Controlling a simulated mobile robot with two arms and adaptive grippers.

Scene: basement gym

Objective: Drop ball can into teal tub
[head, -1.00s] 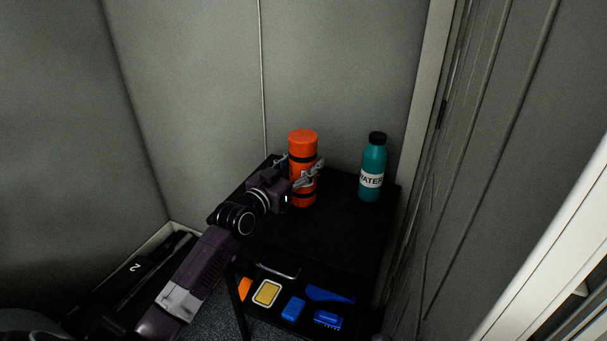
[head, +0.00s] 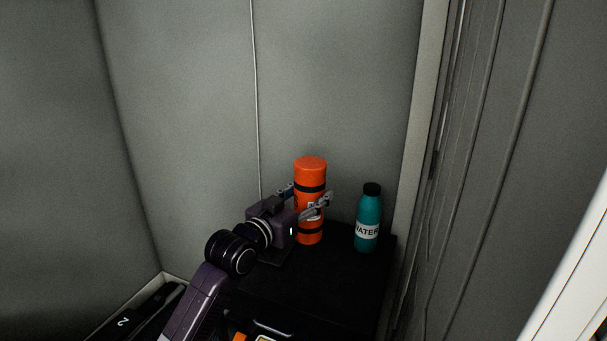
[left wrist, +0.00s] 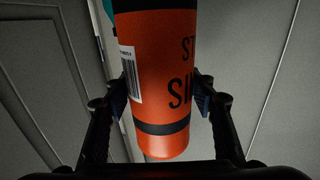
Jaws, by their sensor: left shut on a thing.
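The ball can is an orange cylinder with black bands (head: 310,178), upright in the head view. My left gripper (head: 311,200) is shut on it, one finger on each side, and holds it a little above the black stand top. The left wrist view shows the can (left wrist: 160,60) between both finger pads of the gripper (left wrist: 161,97), with a barcode label, partly cut off dark lettering and its lower end visible. No teal tub is in view. My right gripper is not in view.
A teal water bottle (head: 368,220) with a black cap stands right of the can on the black stand (head: 325,275). Grey padded walls close in behind and left. A grey panel (head: 480,170) rises at the right. The stand top in front of the bottle is clear.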

